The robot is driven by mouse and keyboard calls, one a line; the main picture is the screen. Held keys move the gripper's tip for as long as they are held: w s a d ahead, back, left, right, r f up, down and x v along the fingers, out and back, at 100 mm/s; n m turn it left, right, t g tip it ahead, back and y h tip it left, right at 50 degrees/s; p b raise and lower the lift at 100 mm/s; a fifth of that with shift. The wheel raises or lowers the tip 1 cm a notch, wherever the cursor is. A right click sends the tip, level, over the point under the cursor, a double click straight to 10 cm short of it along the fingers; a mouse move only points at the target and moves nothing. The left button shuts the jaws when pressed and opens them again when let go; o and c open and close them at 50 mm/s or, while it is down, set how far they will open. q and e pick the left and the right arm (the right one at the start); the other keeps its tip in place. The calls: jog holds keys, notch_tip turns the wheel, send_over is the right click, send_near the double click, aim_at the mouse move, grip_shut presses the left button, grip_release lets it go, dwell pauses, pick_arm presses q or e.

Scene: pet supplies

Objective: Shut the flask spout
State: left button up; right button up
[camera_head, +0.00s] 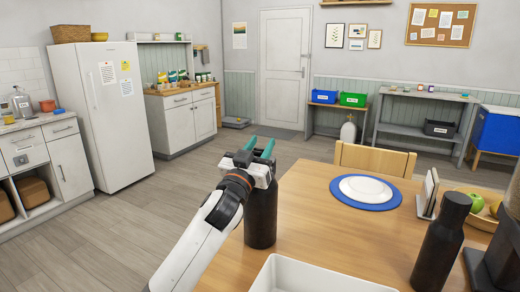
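A black flask (261,218) stands upright at the left edge of the wooden table (320,222). Its top and spout are hidden behind my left gripper, so I cannot tell whether the spout is open. My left gripper (259,149) is at the flask's top in the picture, with its two teal fingers pointing away and a gap between them. Nothing shows between the fingers. I cannot tell whether the gripper touches the flask. A second dark bottle (439,244) with a narrower neck stands at the right of the table.
A white tray (322,278) lies at the table's front. A white plate (366,188) sits on a blue round mat (338,193). A small stand (427,195) and a bowl of fruit (484,216) are at the right. A wooden chair (375,158) stands behind the table.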

pick_arm(q)
jog(key=shift+o, duration=0.2)
jog(key=shift+s+a+f, duration=0.1)
jog(key=shift+s+f, duration=0.1)
jog(key=shift+s, duration=0.05)
jog(key=b+v, duration=0.1)
jog(key=v, duration=1)
jog(key=shift+s+b, duration=0.2)
jog(key=shift+b, duration=0.15)
jog(key=shift+a, duration=0.1)
notch_tip(320, 180, up, 4)
jog(key=s+g+y+p, duration=0.1)
jog(key=g+p, duration=0.2)
jog(key=p, duration=0.1)
jog(key=shift+g, duration=0.5)
jog(key=x, duration=0.3)
jog(key=p+x, duration=0.1)
jog(key=x, duration=0.3)
jog(key=p+x, duration=0.1)
jog(key=x, duration=0.2)
jog(key=shift+w+a+f, duration=0.15)
jog(key=shift+w+f, duration=0.1)
